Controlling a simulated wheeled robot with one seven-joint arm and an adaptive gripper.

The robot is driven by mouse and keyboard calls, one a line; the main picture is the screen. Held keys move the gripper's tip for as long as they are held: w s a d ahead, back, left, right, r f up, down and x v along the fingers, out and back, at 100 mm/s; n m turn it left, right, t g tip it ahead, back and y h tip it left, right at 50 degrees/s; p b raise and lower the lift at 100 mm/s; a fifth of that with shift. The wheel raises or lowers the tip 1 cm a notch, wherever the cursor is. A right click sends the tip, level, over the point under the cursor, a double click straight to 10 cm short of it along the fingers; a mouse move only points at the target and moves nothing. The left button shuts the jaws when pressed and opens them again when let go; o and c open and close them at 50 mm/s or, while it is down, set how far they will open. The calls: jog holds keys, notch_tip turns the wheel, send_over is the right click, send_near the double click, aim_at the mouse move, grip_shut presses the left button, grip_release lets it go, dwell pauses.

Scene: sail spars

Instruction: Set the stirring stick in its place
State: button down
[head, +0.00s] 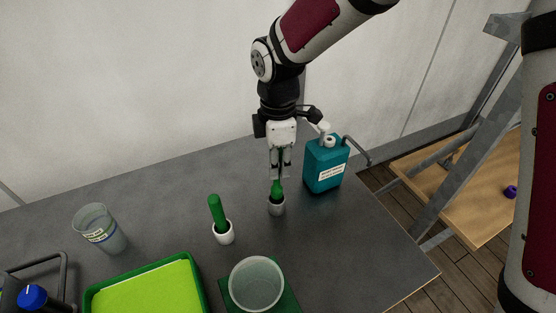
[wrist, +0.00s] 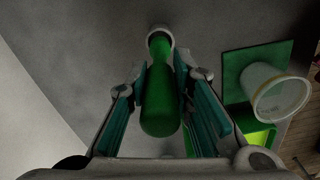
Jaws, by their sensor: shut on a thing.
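My gripper (head: 279,172) points straight down over the table and is shut on a green stick (head: 277,188). The stick's lower end is at a small grey cup (head: 276,207); I cannot tell how deep it sits. In the wrist view the stick (wrist: 160,105) lies between the two fingers (wrist: 160,88), thick toward me and narrower toward the pale cup rim (wrist: 160,30). A second green stick (head: 216,208) stands, slightly tilted, in a white cup (head: 224,234) to the left. I cannot tell for sure which stick is the stirring stick.
A teal canister (head: 325,165) stands close right of my gripper. A clear tub (head: 256,284) sits on a green mat (head: 291,303) in front. A green-rimmed tray (head: 196,270) and a clear cup (head: 101,229) are left. The table's right front is clear.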

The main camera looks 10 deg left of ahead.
aim_at(278, 187)
jog(key=shift+f+b, duration=1.25)
jog(key=shift+f, duration=1.75)
jog(key=c, duration=1.3)
grip_release()
jog(key=shift+c, duration=0.2)
notch_tip(278, 187, up, 12)
jog(key=shift+r, duration=0.1)
